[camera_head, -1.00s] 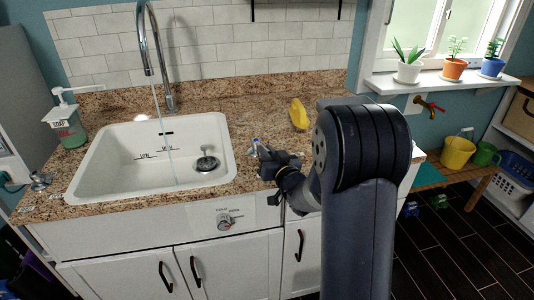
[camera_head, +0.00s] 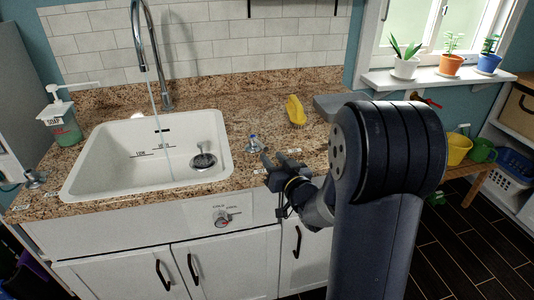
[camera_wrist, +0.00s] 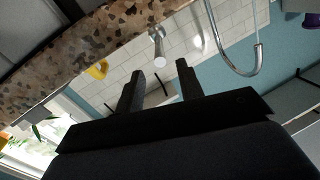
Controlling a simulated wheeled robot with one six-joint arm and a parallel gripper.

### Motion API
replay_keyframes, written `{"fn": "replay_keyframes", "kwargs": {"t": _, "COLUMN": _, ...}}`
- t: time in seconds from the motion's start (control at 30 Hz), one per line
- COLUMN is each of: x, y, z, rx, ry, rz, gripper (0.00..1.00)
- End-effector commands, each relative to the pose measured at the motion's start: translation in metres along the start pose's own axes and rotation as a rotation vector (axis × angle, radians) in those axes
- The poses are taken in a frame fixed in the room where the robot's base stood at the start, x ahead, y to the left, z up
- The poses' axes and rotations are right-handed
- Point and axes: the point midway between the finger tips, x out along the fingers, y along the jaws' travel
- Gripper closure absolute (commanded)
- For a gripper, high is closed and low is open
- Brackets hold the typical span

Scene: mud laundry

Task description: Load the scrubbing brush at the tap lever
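The yellow scrubbing brush (camera_head: 296,110) lies on the granite counter right of the sink, and part of it shows in the wrist view (camera_wrist: 97,70). A small tap lever with a blue mark (camera_head: 253,143) stands at the sink's right edge; its chrome body shows in the wrist view (camera_wrist: 157,42). My gripper (camera_head: 273,158) is just right of and in front of this lever. Its two fingers (camera_wrist: 160,78) are apart, with nothing held between them; the lever lies beyond their tips. A second lever (camera_head: 35,179) stands left of the sink.
The white sink (camera_head: 88,178) has a thin stream of water from the curved faucet (camera_head: 136,32) and a dark drain. A soap bottle (camera_head: 62,122) stands behind left. A dial (camera_head: 222,217) is on the cabinet front. A grey tray-like thing (camera_head: 328,104) lies right of the brush.

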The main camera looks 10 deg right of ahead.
Motion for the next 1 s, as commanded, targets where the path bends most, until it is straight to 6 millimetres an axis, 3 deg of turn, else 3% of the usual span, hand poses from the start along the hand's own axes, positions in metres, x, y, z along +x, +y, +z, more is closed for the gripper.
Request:
{"fn": "replay_keyframes", "kwargs": {"t": 0.2, "x": -0.034, "y": 0.001, "z": 0.0, "rx": -0.001, "ry": 0.002, "rz": 0.002, "gripper": 0.64}}
{"fn": "replay_keyframes", "kwargs": {"t": 0.4, "x": -0.044, "y": 0.0, "z": 0.0, "rx": 0.0, "ry": 0.0, "rz": 0.0, "gripper": 0.64}}
{"fn": "replay_keyframes", "kwargs": {"t": 0.77, "x": -0.042, "y": 0.0, "z": 0.0, "rx": 0.0, "ry": 0.0, "rz": -0.001, "gripper": 0.64}}
{"fn": "replay_keyframes", "kwargs": {"t": 1.0, "x": -0.011, "y": -0.001, "z": -0.001, "rx": 0.001, "ry": 0.0, "rz": -0.002, "gripper": 0.64}}
